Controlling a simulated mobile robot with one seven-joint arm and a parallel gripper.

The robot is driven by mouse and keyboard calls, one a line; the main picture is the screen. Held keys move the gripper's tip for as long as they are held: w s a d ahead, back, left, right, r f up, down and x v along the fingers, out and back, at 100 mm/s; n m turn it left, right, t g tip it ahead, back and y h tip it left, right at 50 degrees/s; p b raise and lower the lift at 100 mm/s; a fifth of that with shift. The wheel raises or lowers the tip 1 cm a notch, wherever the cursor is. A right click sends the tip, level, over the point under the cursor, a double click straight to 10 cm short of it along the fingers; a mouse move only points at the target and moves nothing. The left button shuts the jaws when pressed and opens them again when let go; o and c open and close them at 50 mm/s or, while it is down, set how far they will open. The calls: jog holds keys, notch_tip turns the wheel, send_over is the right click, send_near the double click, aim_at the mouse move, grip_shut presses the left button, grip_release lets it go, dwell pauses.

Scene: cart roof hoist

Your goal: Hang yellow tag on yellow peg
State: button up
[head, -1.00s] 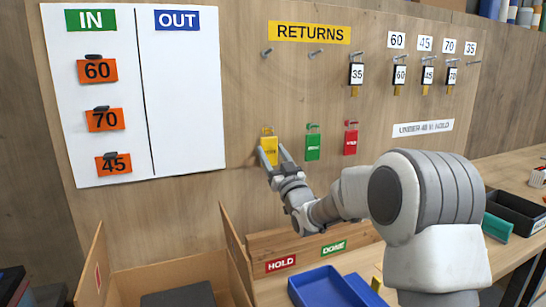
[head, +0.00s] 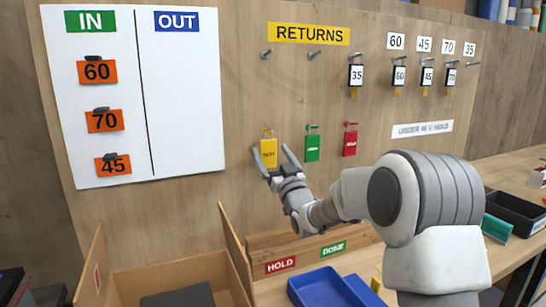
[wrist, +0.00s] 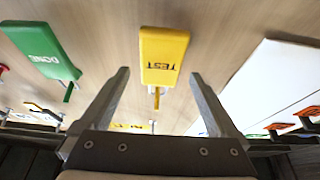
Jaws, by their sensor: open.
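My gripper (head: 272,160) is open just below and in front of the yellow tag. In the wrist view my two fingers (wrist: 160,85) stand apart on either side of the tag's loop end, not touching it. The colour of the peg behind the tag is hard to tell.
The green tag (wrist: 44,52) is left of my fingers in the wrist view. A white IN/OUT panel (head: 190,100) is left on the board. An open cardboard box (head: 238,255) and a blue tray (head: 320,285) stand below. Grey pegs (head: 314,54) are higher up under RETURNS.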

jog(key=shift+s+f, duration=0.1)
jog(key=s+d+f+m+g+h, duration=0.1)
jog(key=s+d+f+g+h, duration=0.2)
jog(key=s+d, duration=0.35)
jog(key=s+d+f+m+g+h+b, duration=0.1)
jog(key=s+d+f+g+h, duration=0.15)
jog(key=s, duration=0.75)
jog(key=s+d+f+m+g+h, duration=0.1)
jog(key=s+d+f+g+h, duration=0.15)
jog(key=s+d, duration=0.4)
jog(key=s+f+m+g, duration=0.1)
jog(key=s+f+g, duration=0.15)
jog(key=s, duration=0.85)
jog(key=s+f+g, duration=0.2)
jog(key=s+g, duration=0.2)
jog(key=s, duration=0.7)
notch_tip(320, 180, up, 13)
jog(key=p, duration=1.3)
jog(key=shift+s+a+g+h, duration=0.3)
jog(key=shift+a+g+h, duration=0.05)
jog(key=shift+a+h, duration=0.1)
